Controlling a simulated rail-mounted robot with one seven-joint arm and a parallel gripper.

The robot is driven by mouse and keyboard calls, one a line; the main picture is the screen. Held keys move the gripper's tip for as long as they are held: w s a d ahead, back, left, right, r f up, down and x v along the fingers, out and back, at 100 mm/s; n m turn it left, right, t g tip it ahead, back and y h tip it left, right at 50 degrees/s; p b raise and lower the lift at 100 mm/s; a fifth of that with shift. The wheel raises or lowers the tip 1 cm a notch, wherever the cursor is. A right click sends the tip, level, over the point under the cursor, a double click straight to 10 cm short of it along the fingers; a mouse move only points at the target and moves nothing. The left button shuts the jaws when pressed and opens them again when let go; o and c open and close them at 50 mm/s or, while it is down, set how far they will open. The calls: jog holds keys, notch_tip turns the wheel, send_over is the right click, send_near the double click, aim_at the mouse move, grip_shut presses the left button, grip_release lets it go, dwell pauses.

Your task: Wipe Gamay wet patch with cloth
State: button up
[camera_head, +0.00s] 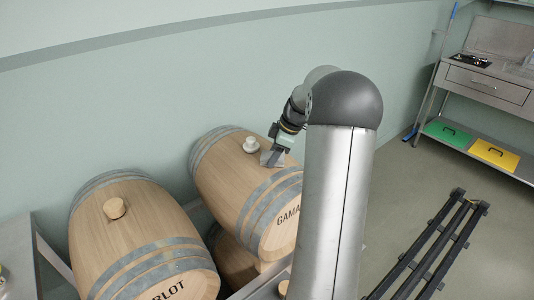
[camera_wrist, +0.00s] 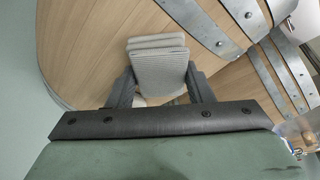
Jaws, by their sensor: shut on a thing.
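The Gamay barrel (camera_head: 237,188) lies on its side against the wall, its label partly hidden by my arm. Its wooden staves and steel hoops fill much of the wrist view (camera_wrist: 90,50). My gripper (camera_head: 274,154) is over the top of this barrel, beside its pale bung (camera_head: 250,145). In the wrist view my gripper (camera_wrist: 161,82) is shut on a folded grey cloth (camera_wrist: 158,62). The cloth (camera_head: 271,159) is at the barrel's upper surface; I cannot tell whether it touches. No wet patch can be made out.
The Merlot barrel (camera_head: 130,235) with a wooden bung (camera_head: 114,208) lies to the left. A dark rack (camera_head: 430,250) stands on the floor at right. A steel bench (camera_head: 487,85) with green and yellow boards below is at far right. Floor between is clear.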

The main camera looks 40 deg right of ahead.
aim_at(258, 169)
jog(key=shift+d+r+p, duration=0.1)
jog(key=shift+d+p, duration=0.3)
jog(key=shift+d, duration=0.45)
jog(key=shift+d+r+p, duration=0.15)
jog(key=shift+d+p, duration=0.1)
jog(key=shift+p, duration=0.2)
jog(key=a+b, duration=0.2)
jog(key=a, duration=0.1)
jog(key=shift+f, duration=0.4)
jog(key=shift+s+a+b, duration=0.1)
jog(key=shift+a+b, duration=0.95)
jog(key=shift+a, duration=0.8)
notch_tip(258, 169, up, 4)
jog(key=shift+a+r+p, duration=0.1)
jog(key=shift+a+p, duration=0.05)
jog(key=shift+p, duration=0.75)
jog(key=shift+r+p, duration=1.2)
jog(key=shift+r, duration=0.95)
